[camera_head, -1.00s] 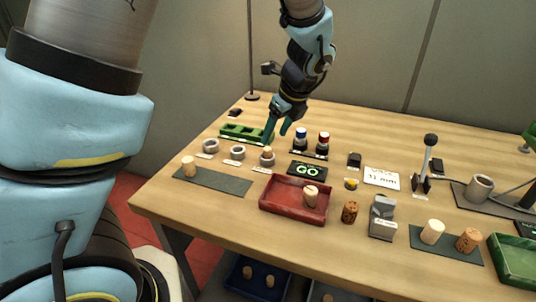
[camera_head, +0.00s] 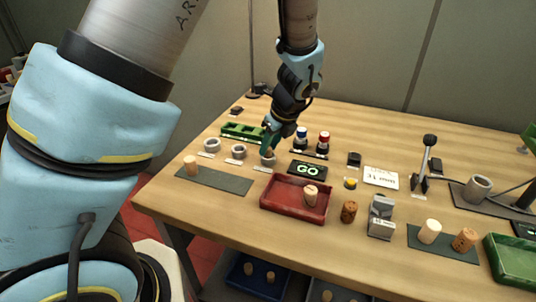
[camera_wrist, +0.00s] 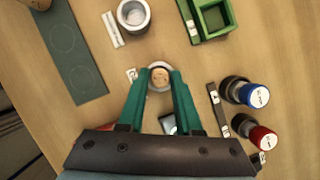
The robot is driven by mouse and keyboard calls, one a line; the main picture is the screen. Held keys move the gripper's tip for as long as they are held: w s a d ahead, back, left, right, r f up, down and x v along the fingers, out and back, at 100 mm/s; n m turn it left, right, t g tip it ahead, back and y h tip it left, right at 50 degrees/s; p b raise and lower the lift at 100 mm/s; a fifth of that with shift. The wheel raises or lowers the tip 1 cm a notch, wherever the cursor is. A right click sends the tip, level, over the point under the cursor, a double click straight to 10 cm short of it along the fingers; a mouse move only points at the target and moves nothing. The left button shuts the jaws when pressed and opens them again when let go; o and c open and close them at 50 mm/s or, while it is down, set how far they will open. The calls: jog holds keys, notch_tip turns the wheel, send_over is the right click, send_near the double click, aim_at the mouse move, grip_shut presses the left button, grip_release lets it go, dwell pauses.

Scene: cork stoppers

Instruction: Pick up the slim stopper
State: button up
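A pale stopper (camera_wrist: 159,79) stands in a light ring holder (camera_wrist: 160,65) between my fingertips in the wrist view. My gripper (camera_wrist: 162,74) points down over it, with its two green fingers open on either side. A gap seems to show between the fingers and the stopper; contact is not clear. In the head view my gripper (camera_head: 269,147) largely hides this stopper. Other stoppers are a pale one on the left mat (camera_head: 191,166), one in the red tray (camera_head: 311,196), a brown speckled one (camera_head: 349,212), and a pale (camera_head: 429,231) and a brown one (camera_head: 464,239) on the right mat. I cannot tell which is the slim one.
Two empty ring holders (camera_head: 212,145) (camera_head: 238,152) stand left of my gripper. Blue-capped (camera_head: 301,137) and red-capped (camera_head: 323,143) items stand close on the right. A GO sign (camera_head: 307,169) lies in front of them.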

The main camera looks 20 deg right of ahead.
grip_shut()
